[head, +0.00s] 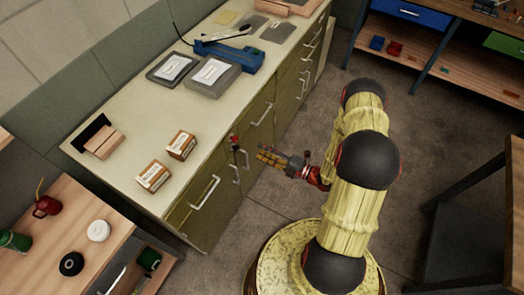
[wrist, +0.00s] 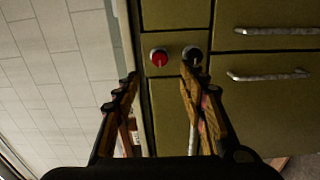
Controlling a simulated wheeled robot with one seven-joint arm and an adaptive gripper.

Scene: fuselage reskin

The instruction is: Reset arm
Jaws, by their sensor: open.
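My gripper (head: 268,157) is at the end of my yellow-sleeved arm in the head view, in front of the olive cabinet (head: 262,90). In the wrist view my gripper (wrist: 158,74) has its two fingers spread apart, with nothing between them. A red knob (wrist: 159,57) and a dark knob (wrist: 192,54) on the cabinet face show just past the fingertips. I cannot tell how far the fingertips are from the cabinet face.
The pale countertop (head: 140,125) holds two small boxes (head: 181,145), a blue device (head: 230,52) and dark cases (head: 212,75). A wooden table (head: 60,250) stands at lower left and shelving at upper right. Grey floor (head: 285,210) is open beside the cabinet.

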